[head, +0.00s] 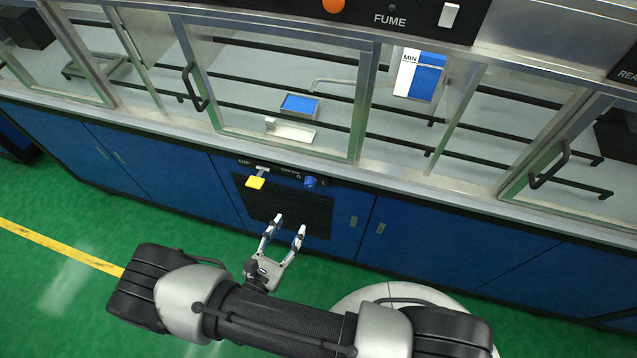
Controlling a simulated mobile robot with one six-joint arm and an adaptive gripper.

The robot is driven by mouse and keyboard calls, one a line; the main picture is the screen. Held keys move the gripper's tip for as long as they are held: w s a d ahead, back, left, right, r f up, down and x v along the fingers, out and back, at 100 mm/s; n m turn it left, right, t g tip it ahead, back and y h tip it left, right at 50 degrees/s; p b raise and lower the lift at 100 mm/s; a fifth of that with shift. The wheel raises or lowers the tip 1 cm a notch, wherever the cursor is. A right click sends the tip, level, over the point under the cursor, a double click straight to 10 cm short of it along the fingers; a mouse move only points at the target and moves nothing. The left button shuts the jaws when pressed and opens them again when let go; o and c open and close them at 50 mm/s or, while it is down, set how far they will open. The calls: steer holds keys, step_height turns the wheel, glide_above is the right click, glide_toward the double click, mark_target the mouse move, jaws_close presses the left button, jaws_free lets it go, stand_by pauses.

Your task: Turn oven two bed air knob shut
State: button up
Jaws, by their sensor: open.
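A small blue knob (310,182) sits on the dark strip at the top of the blue cabinet front, below the bench edge. Small lettering beside it is too small to read, so I cannot tell whether it is the oven two bed air knob. My gripper (289,225) is open and empty, its two fingers pointing up toward the black louvred panel. In the picture it is below and slightly left of the blue knob, apart from it. No label naming oven two is readable.
A yellow-tipped lever (256,182) marked DIP sticks out left of the knob. Above the bench edge are framed glass sashes with black handles (194,88). A blue-filled tray (299,104) lies behind the glass. An orange knob (333,5) is at the top. Green floor (60,220) is open at left.

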mark_target(308, 186)
steer(key=w+d+f+n, duration=0.1)
steer(key=w+d, duration=0.1)
steer(key=w, duration=0.3)
steer(key=w+d+f+t+y+b, duration=0.1)
steer(key=w+d, duration=0.1)
steer(key=w, duration=0.3)
steer(key=w+d+f+n+y+b, duration=0.1)
steer(key=w+d, duration=0.1)
steer(key=w, duration=0.3)
steer(key=shift+w+f+n, duration=0.1)
steer(key=shift+f+n, duration=0.2)
steer(key=shift+f, duration=0.1)
steer(key=shift+c, duration=0.2)
steer(key=c, duration=1)
